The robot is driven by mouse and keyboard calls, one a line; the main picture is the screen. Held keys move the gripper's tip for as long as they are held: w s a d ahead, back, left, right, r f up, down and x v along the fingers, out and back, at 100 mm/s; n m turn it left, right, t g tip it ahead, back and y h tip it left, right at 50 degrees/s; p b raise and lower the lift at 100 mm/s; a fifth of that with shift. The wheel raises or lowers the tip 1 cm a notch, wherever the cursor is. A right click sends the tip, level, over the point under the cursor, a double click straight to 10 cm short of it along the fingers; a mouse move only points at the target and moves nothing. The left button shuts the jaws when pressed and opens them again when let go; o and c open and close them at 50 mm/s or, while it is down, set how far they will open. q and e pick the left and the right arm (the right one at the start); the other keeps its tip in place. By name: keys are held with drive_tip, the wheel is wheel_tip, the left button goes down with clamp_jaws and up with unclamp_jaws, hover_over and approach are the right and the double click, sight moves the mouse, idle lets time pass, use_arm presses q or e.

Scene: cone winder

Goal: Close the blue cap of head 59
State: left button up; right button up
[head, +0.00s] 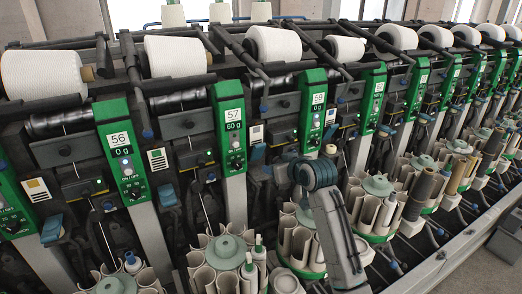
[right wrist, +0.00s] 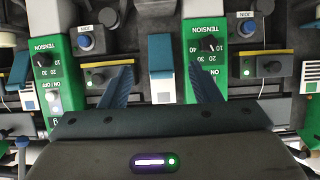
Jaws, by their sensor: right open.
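My right gripper (right wrist: 160,68) is open and empty, one finger on each side of that cap. I cannot tell whether it touches the cap or how far the cap is tilted. In the head view my right arm hides part of the area below.
Other heads with green panels, such as 57 (head: 233,125) and 56 (head: 125,160), flank the spot closely. Large white cones (head: 175,55) sit on top. Round bobbin magazines (head: 227,252) crowd the space below. In the right wrist view, tension knobs (right wrist: 209,45) lie close to the fingers.

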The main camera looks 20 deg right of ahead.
sight(259, 149)
drive_tip(key=shift+t, duration=0.4)
drive_tip(key=w+p, duration=0.1)
drive_tip(key=w, duration=0.3)
drive_tip(key=w+a+p, duration=0.1)
drive_tip(key=w, duration=0.3)
drive_tip(key=w+a, duration=0.1)
drive_tip(key=w, duration=0.3)
drive_tip(key=shift+f+p, duration=0.4)
drive_tip(key=shift+s, duration=0.1)
drive_tip(key=c, duration=1)
drive_tip(key=shift+c, duration=0.3)
